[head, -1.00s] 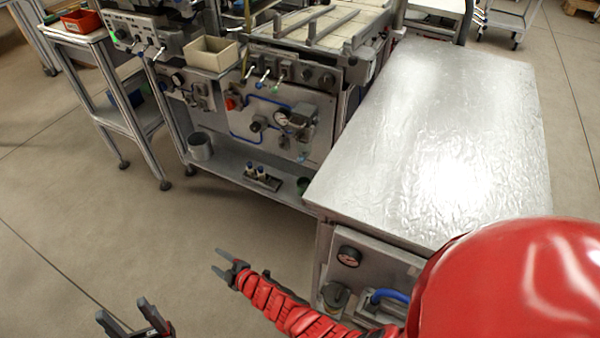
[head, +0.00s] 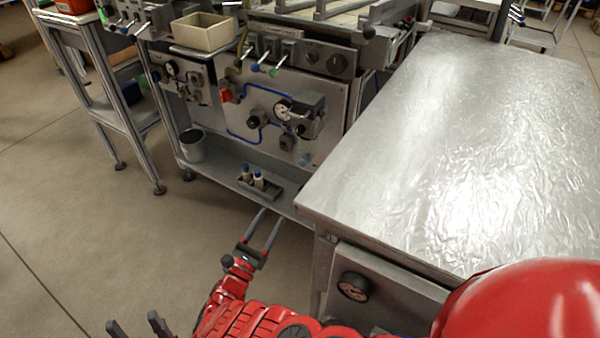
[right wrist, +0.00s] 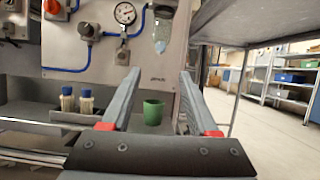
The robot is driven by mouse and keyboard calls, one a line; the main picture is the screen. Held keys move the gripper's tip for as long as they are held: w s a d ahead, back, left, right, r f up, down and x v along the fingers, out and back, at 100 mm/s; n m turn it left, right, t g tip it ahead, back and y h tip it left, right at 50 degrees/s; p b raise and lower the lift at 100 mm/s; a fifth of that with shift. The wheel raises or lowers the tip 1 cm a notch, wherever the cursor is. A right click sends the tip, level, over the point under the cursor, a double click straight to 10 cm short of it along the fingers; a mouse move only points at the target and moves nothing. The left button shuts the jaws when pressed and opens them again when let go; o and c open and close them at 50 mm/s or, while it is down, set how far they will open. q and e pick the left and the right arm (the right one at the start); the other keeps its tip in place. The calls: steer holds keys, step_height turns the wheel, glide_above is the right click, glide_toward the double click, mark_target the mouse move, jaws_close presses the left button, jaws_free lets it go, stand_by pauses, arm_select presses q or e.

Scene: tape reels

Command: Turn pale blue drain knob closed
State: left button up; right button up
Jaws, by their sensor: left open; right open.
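The pale blue drain knob (right wrist: 160,47) shows in the right wrist view at the bottom of a clear bowl on the grey panel. In the head view the knob (head: 305,159) is a small, faint pale blue spot low on the panel's right side. My right gripper (head: 270,217) is open, its fingers pointing at the panel from in front of the lower shelf. In the right wrist view the knob lies above and beyond the open fingertips (right wrist: 159,72), apart from them. My left gripper (head: 134,323) is open and empty at the bottom left, far from the panel.
A metal-topped bench (head: 440,150) stands close to the right of my right arm. A green cup (right wrist: 153,112) and blue-capped bottles (right wrist: 86,101) stand on the lower shelf. A red knob (head: 226,95) and a gauge (head: 283,109) project from the panel. Floor at left is clear.

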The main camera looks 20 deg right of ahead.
mark_target(302, 164)
steer(key=b+x, duration=0.1)
steer(key=x, duration=1.5)
steer(key=shift+d+f, duration=0.15)
steer(key=shift+d, duration=0.05)
steer(key=shift+c, duration=0.2)
jaws_close()
